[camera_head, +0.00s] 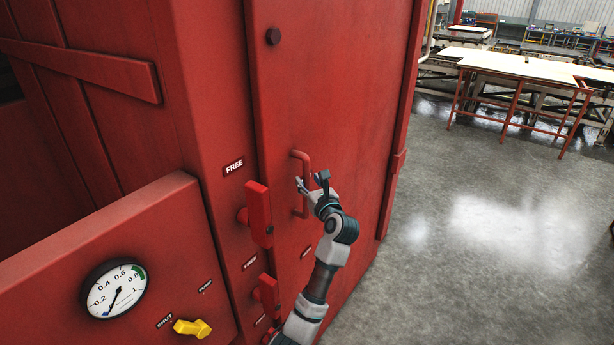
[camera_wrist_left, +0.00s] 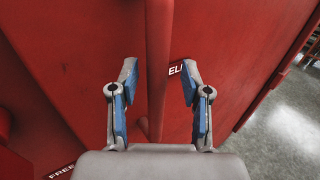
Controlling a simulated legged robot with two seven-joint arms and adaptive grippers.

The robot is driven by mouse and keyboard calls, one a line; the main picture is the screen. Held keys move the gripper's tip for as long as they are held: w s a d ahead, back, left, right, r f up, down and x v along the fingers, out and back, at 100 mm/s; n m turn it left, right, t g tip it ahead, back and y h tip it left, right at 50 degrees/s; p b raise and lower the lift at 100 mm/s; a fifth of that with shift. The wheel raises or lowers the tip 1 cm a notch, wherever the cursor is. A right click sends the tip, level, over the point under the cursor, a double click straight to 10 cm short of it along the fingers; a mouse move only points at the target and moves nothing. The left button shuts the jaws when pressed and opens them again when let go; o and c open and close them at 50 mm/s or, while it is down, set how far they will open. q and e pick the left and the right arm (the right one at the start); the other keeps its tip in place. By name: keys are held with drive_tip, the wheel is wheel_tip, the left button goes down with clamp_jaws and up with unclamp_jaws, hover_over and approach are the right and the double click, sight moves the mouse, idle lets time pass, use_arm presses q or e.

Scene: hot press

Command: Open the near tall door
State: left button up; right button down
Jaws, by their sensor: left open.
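The tall red door (camera_head: 345,90) fills the middle of the head view and looks shut. Its red vertical bar handle (camera_head: 307,164) stands out from the door face. My left gripper (camera_head: 314,183) is at the handle, with its fingers open. In the left wrist view the handle (camera_wrist_left: 159,55) runs upright between the two spread fingers of my left gripper (camera_wrist_left: 160,85), with a gap on each side. The fingers are not closed on it. My right gripper is not in view.
Two red latch blocks (camera_head: 259,213) stick out left of the handle, near a FREE label (camera_head: 234,167). A gauge (camera_head: 116,289) and yellow knob (camera_head: 192,328) are on the lower left panel. Open grey floor (camera_head: 480,235) lies right; a table (camera_head: 520,65) stands beyond.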

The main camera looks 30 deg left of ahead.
use_arm(q)
drive_tip(key=shift+w+a+r, duration=0.1)
drive_tip(key=shift+w+a, duration=0.3)
drive_tip(key=shift+a, duration=0.3)
drive_tip(key=shift+a, duration=0.1)
clamp_jaws()
